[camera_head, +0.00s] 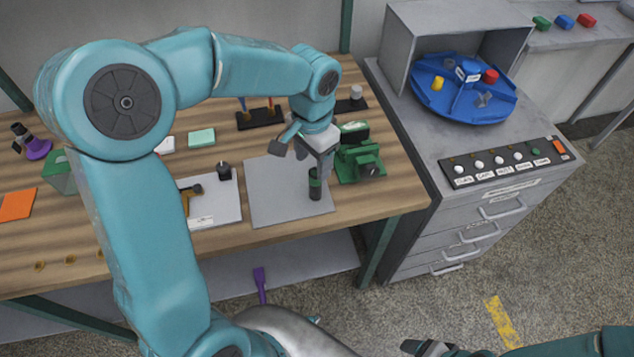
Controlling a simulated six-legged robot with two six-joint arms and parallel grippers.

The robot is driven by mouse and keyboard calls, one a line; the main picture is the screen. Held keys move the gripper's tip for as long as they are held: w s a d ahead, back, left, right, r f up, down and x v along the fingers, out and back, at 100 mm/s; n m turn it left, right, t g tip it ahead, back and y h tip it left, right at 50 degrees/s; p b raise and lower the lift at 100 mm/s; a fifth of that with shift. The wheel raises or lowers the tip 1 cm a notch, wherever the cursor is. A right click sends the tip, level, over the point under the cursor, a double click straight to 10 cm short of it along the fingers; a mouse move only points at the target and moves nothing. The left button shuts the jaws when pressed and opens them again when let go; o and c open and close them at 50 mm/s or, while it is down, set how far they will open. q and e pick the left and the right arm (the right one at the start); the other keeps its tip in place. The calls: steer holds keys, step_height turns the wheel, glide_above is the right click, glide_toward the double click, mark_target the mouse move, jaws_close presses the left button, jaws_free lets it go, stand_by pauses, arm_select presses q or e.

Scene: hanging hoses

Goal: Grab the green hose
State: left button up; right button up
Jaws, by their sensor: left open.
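I cannot make out a green hose in the head view. My left arm reaches over the wooden workbench, and its gripper (318,164) points down, open. Directly below it, a dark upright cylinder with a green band (315,186) stands on a grey mat (270,193). The fingertips are at or just above the cylinder's top; I cannot tell whether they touch it. My right gripper (430,348) shows only partly at the bottom edge, far from the bench, and its jaws are unclear.
A green vise (360,160) stands close to the right of my left gripper. A white board (212,208) with a tool lies to the left. A grey drawer cabinet (470,215) with a blue turntable (425,75) and a button panel (505,162) stands at right.

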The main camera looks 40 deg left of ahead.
mark_target(316, 185)
arm_select(q)
step_height(316, 185, down, 3)
steer(key=shift+f, duration=0.1)
steer(key=shift+w+d+f, duration=0.1)
steer(key=shift+f, duration=0.2)
steer(key=f, duration=0.5)
steer(key=shift+w+d+f, duration=0.2)
steer(key=shift+s+r, duration=0.1)
steer(key=shift+s, duration=0.1)
steer(key=shift+w, duration=0.1)
jaws_close()
steer(key=shift+r, duration=0.1)
